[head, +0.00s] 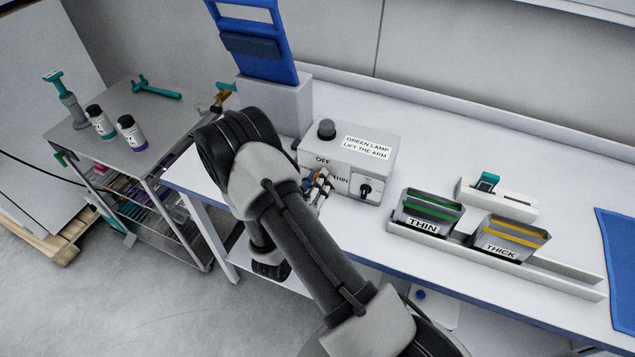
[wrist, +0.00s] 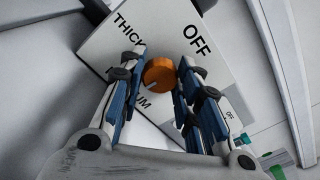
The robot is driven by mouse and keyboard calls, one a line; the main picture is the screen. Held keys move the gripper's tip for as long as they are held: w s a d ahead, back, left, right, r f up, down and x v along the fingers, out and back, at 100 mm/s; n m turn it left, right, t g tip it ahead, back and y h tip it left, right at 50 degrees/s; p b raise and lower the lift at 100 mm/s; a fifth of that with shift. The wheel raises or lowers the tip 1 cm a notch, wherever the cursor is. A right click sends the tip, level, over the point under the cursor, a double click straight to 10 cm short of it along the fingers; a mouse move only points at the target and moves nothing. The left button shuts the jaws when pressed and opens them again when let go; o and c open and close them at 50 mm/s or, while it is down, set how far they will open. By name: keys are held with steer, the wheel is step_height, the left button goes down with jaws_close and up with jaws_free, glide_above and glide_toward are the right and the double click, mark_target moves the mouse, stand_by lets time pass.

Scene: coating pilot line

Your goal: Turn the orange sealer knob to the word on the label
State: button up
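The orange sealer knob (wrist: 159,74) sits on the white face of the sealer box (wrist: 100,45), between my gripper's fingers. Printed words around it read THICK and OFF, plus one ending in UM that is partly hidden by the left finger. A small pale mark on the knob faces lower left, toward that word. My gripper (wrist: 162,68) is open, one finger on each side of the knob, with narrow gaps. In the head view the sealer box (head: 345,155) shows OFF and THIN, and my gripper (head: 318,186) covers the knob's place.
The box bears a label (head: 367,147) reading GREEN LAMP LIFT THE ARM, a dark round lamp or button (head: 326,129) and a black switch (head: 366,190). Bins labelled THIN (head: 423,224) and THICK (head: 500,250) stand right. A cart (head: 84,134) with bottles is left.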

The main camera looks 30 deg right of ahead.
steer(key=o, duration=0.4)
steer(key=v, duration=1.2)
steer(key=shift+s, duration=0.1)
